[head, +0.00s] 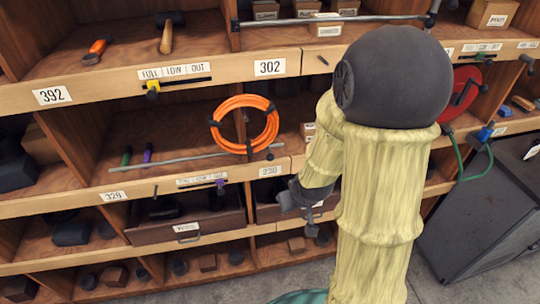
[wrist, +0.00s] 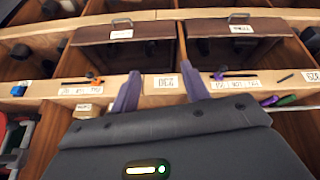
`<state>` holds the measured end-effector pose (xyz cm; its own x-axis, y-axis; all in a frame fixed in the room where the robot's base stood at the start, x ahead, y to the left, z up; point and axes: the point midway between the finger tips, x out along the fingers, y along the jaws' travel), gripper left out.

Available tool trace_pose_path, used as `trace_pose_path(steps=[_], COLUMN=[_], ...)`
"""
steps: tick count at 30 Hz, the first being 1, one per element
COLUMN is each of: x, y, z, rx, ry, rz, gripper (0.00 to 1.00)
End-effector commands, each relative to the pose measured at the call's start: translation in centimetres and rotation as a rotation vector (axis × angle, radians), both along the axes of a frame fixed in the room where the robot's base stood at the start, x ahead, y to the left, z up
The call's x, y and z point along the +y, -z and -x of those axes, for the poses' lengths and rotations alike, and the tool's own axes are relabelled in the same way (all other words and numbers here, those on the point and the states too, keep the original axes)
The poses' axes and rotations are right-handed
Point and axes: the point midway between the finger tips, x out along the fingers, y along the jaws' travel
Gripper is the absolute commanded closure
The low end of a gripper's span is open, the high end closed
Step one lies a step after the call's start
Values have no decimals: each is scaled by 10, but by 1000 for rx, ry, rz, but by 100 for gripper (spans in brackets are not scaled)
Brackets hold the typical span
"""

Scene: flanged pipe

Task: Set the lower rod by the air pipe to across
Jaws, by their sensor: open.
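A coiled orange hose (head: 244,124), perhaps the air pipe, hangs on the middle shelf unit. A thin grey rod (head: 190,158) runs below it, nearly parallel to the shelf edge, with its right end at a dark fitting (head: 270,155). A higher rod (head: 330,19) runs along the top shelf above the 302 label. My gripper (head: 299,214) is in front of the lower shelf, right of and below the grey rod. In the wrist view my gripper (wrist: 162,88) has its two fingers apart, with the shelf edge label between them and nothing held. The far rod end is hard to make out there.
A yellow slider (head: 153,88) and a purple slider (head: 220,186) sit on the shelf edges. Green and purple tools (head: 147,153) lie behind the rod. A drawer (head: 187,227) lies below. A red reel (head: 464,93) and a dark cabinet (head: 490,225) stand right.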

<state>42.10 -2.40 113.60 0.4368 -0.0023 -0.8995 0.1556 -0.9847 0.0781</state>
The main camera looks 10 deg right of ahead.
Motion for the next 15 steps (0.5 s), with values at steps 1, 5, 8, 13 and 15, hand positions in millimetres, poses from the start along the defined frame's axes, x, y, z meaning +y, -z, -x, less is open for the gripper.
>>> trace_pose_path(steps=[1, 5, 8, 13, 15], x=[-3, -4, -2, 5, 8], y=[9, 28, 41, 54, 57], z=[-9, -31, -44, -58, -61], rx=[-28, -137, -228, -397, -473], ry=[-27, -104, -155, -211, -218], rz=[-3, -24, -57, -137, -178], gripper=[54, 54, 54, 54, 54])
